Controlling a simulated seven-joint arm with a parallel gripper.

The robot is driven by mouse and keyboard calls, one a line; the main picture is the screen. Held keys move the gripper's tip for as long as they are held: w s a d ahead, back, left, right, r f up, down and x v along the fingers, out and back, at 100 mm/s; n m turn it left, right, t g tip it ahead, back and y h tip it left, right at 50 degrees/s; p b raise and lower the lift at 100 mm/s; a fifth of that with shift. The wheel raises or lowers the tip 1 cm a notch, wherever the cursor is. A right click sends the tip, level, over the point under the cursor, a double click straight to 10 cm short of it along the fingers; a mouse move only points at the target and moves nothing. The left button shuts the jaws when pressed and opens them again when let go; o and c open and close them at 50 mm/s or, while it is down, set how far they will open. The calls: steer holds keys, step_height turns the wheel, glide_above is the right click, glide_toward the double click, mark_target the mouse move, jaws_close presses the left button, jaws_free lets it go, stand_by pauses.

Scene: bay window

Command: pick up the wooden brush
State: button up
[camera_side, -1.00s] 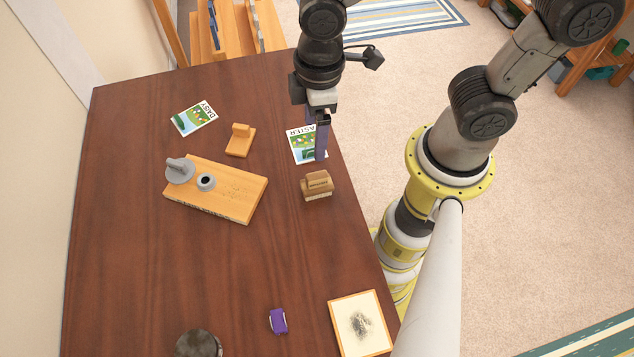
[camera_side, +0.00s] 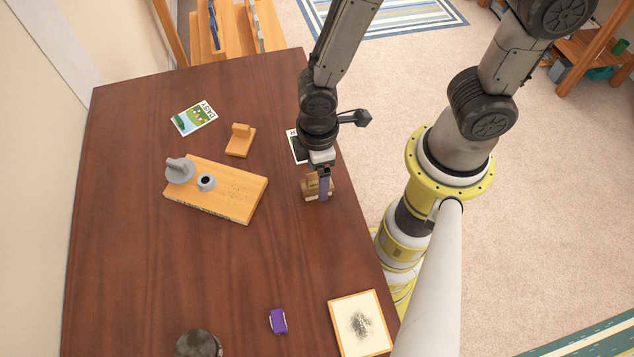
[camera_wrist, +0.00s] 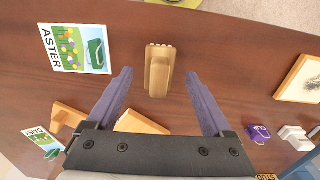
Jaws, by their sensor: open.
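The wooden brush (camera_side: 310,188) lies on the brown table near its right edge in the side view, partly hidden behind my gripper (camera_side: 324,190). In the wrist view the brush (camera_wrist: 159,72) shows whole, a tan block with a raised grip and a ridged end. My gripper (camera_wrist: 158,95) has its two purple fingers spread wide there, one on each side of the brush. Clear table shows between each finger and the brush, and nothing is held. How far the fingertips are above the table is hard to tell.
An ASTER seed packet (camera_wrist: 75,48) lies close to the brush. A wooden board (camera_side: 235,200) with grey pieces, a small wooden stand (camera_side: 240,140), a DAISY packet (camera_side: 194,118), a purple item (camera_side: 278,321) and a framed picture (camera_side: 360,325) lie apart. The table's middle is clear.

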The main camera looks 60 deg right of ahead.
mark_target(317, 175)
steer(key=shift+f, duration=1.55)
steer(key=shift+c, duration=0.2)
jaws_close()
